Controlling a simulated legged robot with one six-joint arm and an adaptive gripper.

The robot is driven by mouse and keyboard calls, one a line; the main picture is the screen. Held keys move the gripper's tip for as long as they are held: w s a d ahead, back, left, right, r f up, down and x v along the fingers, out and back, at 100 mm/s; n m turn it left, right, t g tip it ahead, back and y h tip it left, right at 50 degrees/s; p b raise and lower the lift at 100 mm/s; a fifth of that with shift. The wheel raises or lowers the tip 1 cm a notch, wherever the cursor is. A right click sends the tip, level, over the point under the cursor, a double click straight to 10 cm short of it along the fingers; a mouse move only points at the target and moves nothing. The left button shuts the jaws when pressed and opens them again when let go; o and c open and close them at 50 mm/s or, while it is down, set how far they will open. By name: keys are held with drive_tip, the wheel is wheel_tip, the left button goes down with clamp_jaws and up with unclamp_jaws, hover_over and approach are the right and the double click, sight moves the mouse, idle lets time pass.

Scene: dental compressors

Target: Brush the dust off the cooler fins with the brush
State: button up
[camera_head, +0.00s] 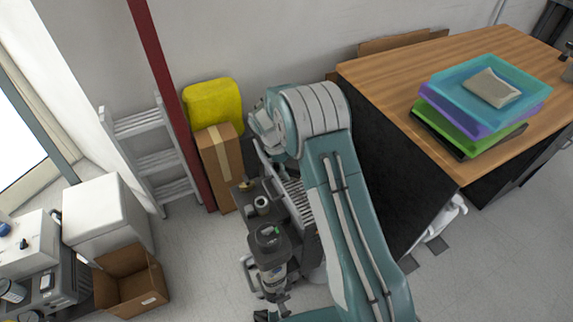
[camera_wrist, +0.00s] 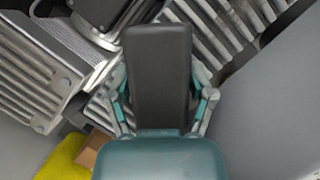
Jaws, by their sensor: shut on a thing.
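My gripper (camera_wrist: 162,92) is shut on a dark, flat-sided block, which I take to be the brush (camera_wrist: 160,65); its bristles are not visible. In the wrist view, pale cooler fins (camera_wrist: 228,28) run diagonally behind and to the right of the brush. I cannot tell whether the brush touches them, and no dust can be made out. In the head view, the fins (camera_head: 296,203) show on the compressor (camera_head: 268,240), left of my arm. My gripper and the brush are not clearly visible there.
A finned housing (camera_wrist: 35,75) lies left of the brush. A wooden-topped bench (camera_head: 440,75) with stacked trays (camera_head: 480,105) stands right of my arm. A cardboard box (camera_head: 217,165), yellow container (camera_head: 213,105), red post (camera_head: 170,90) and ladder (camera_head: 152,150) stand behind the compressor.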

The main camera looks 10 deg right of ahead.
drive_tip(key=shift+s+d, duration=0.4)
drive_tip(key=shift+s, duration=0.85)
drive_tip(key=shift+s+d, duration=0.35)
drive_tip(key=shift+s, duration=0.95)
drive_tip(key=shift+s+d, duration=0.4)
drive_tip(key=shift+s, duration=0.85)
drive_tip(key=shift+s+d+f, duration=0.1)
drive_tip(key=shift+s+d, duration=0.2)
drive_tip(key=shift+s, duration=0.65)
drive_tip(key=shift+s+d+f, duration=0.1)
drive_tip(key=shift+s+d, duration=0.2)
drive_tip(key=shift+s, duration=0.6)
drive_tip(key=shift+s+d+r, duration=0.1)
drive_tip(key=shift+s+d, duration=0.25)
drive_tip(key=shift+s, duration=0.7)
drive_tip(key=shift+s+d+r, duration=0.1)
drive_tip(key=shift+s+d, duration=0.2)
drive_tip(key=shift+s, duration=0.7)
drive_tip(key=shift+s+d, duration=0.35)
drive_tip(key=shift+s, duration=0.7)
drive_tip(key=shift+w+a+r, duration=0.1)
drive_tip(key=shift+r, duration=2.95)
drive_tip(key=shift+r, duration=1.5)
